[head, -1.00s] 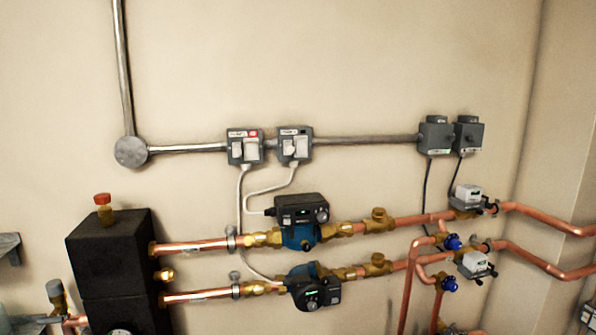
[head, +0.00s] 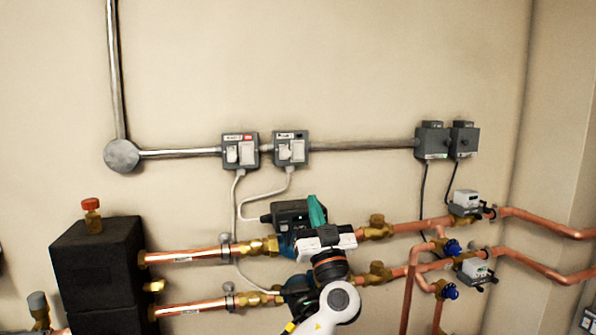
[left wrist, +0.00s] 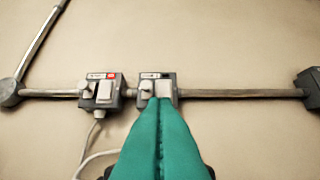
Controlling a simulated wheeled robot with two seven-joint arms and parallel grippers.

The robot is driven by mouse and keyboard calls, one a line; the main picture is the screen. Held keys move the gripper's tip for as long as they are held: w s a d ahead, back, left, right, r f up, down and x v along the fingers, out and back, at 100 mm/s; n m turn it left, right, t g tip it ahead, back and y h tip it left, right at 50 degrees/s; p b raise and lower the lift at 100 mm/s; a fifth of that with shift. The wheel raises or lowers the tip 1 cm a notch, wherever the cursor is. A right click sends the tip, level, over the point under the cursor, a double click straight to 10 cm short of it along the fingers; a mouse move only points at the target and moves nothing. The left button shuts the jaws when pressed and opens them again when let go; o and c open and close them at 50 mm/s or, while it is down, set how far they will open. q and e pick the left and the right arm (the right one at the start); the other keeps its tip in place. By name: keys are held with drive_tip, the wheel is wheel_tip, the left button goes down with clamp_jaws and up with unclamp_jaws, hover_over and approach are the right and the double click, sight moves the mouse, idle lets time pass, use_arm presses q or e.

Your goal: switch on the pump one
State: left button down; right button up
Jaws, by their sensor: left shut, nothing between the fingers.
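Two grey switch boxes hang on the wall conduit: a left box (head: 240,151) with a red mark on its label, and a right box (head: 290,149). Each carries pale switches; the labels are too small to read. The boxes also show in the left wrist view, the left one (left wrist: 101,92) and the right one (left wrist: 144,92). My left gripper (head: 317,205), with teal fingers, is shut and empty, below and right of the right box in the head view. In the left wrist view its fingertips (left wrist: 160,101) overlap the lower part of the right box; contact cannot be told.
An upper pump (head: 287,212) and a lower pump (head: 297,285) sit on copper pipes, partly hidden by my left arm. Cables hang from the boxes. Two grey boxes (head: 432,141) (head: 464,139) are farther right. The wall above the conduit is clear.

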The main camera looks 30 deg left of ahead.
sight(295, 155)
use_arm(q)
drive_tip(key=shift+r, duration=0.15)
drive_tip(key=p+x, duration=0.2)
drive_tip(key=x, duration=0.2)
drive_tip(key=f+p+x, duration=0.1)
drive_tip(key=p+x, duration=0.2)
drive_tip(key=x, duration=0.1)
drive_tip(key=w+a+p+x, duration=0.1)
drive_tip(key=p+x, duration=0.1)
drive_tip(key=x, duration=0.2)
drive_tip(key=shift+a+f, duration=0.1)
drive_tip(key=shift+f, duration=0.15)
drive_tip(key=shift+w+a+f+p, duration=0.2)
drive_tip(key=shift+w+a+p, duration=0.05)
drive_tip(key=shift+a+p, duration=0.1)
